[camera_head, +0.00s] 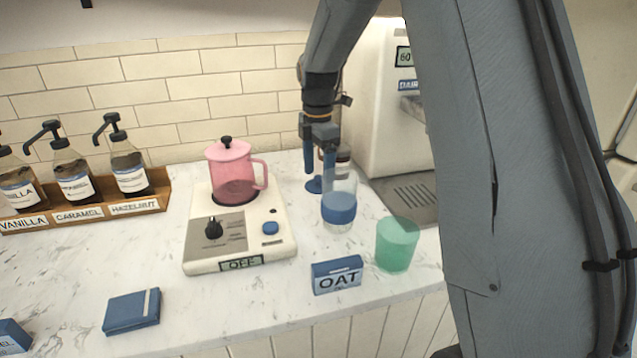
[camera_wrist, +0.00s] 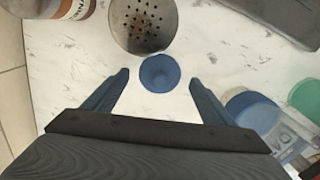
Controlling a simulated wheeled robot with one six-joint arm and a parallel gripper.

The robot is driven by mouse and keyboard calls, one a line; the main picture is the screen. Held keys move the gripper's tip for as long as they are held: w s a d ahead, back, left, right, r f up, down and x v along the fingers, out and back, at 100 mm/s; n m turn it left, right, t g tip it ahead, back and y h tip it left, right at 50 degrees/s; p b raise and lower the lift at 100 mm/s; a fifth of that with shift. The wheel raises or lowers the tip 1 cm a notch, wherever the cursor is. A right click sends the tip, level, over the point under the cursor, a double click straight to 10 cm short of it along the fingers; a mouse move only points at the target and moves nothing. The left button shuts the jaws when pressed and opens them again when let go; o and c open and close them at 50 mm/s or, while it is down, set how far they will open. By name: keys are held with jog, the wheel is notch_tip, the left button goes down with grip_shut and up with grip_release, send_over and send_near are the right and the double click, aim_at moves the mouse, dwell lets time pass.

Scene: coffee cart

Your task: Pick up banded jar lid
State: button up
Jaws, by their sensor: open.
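A small blue round piece (camera_wrist: 160,73), which looks like the banded jar lid, lies on the marble between my fingertips in the wrist view. My gripper (camera_head: 319,168) points down above the lid. Its two fingers are apart, one on each side of the lid in the wrist view (camera_wrist: 162,82), with nothing held.
A green cup (camera_head: 397,245) and an OAT box (camera_head: 337,276) stand near the jar. Marble is clear front left of the OAT box.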

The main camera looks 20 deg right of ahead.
jog(key=shift+f, duration=0.4)
jog(key=c, duration=1.1)
